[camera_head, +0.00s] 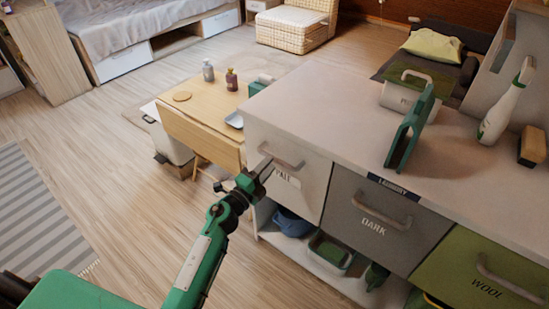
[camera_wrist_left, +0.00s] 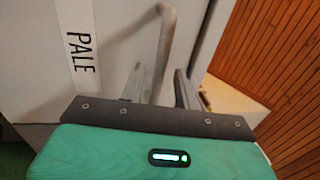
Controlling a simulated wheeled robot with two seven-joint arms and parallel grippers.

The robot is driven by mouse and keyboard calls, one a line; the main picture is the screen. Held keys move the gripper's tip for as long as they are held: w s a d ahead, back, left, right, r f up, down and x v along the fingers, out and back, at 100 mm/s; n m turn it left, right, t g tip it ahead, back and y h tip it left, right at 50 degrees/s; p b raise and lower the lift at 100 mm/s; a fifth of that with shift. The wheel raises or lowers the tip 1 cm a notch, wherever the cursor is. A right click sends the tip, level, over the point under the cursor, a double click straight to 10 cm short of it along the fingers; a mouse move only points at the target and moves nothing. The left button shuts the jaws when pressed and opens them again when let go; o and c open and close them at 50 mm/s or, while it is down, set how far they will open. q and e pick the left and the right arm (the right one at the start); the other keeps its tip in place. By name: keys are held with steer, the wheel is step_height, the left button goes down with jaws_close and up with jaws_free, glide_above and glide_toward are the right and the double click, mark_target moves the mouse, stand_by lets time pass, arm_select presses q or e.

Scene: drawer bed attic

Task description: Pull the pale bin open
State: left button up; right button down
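The pale bin (camera_head: 312,190) is the light front at the left end of the counter unit, with a "PALE" label partly covered by my gripper. It looks flush with the counter. Its bar handle (camera_head: 281,156) also shows in the left wrist view (camera_wrist_left: 168,40). My left gripper (camera_head: 266,168) is at the handle. In the left wrist view its two fingers (camera_wrist_left: 158,84) stand apart, with the handle bar running between them and some gap visible. Whether either finger touches the bar I cannot tell. My right gripper is not in view.
The grey "DARK" bin (camera_head: 365,248) and green "WOOL" bin (camera_head: 470,283) are to the right. A low shelf below holds a blue tub (camera_head: 291,222). A small wooden table (camera_head: 205,115) stands behind on the left. The floor (camera_head: 130,190) left of the unit is clear.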

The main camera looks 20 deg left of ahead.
arm_select(q)
steer(key=shift+x, duration=1.8)
steer(key=shift+c, duration=0.2)
jaws_close()
